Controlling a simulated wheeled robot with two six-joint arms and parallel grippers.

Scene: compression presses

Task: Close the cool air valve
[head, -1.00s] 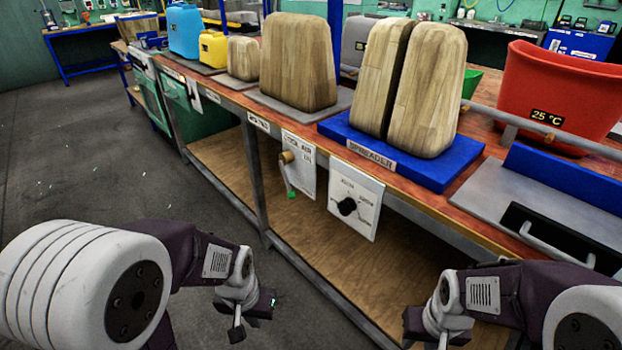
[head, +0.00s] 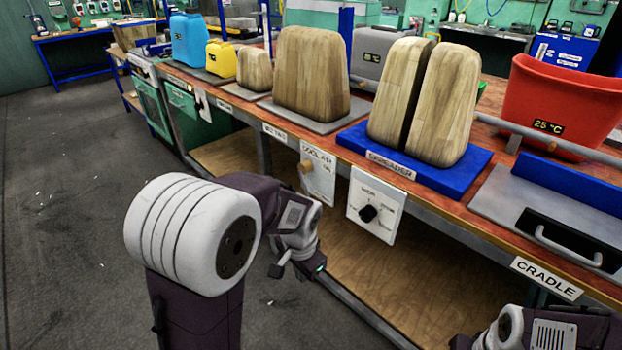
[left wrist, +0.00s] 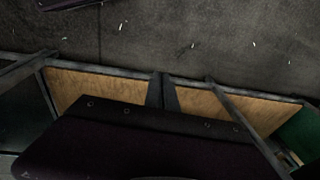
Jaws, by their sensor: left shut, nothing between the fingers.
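The cool air valve (head: 305,167) is a brass-coloured fitting on a white panel (head: 321,175) labelled COOL AIR, on the front of the bench. Its lever cannot be made out now; my left wrist covers the area just below the fitting. My left gripper (head: 303,264) is in front of and below the panel, apart from the valve. In the left wrist view its dark fingers (left wrist: 162,88) are together with nothing between them. Only part of my right arm shows at the bottom right; its gripper is out of the picture.
A dial panel (head: 375,206) hangs just right of the valve. Above are the blue spreader base (head: 358,142) with wooden blocks and the red bucket (head: 553,100). A wooden lower shelf (head: 400,290) lies under the bench. The floor (head: 75,200) at left is open.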

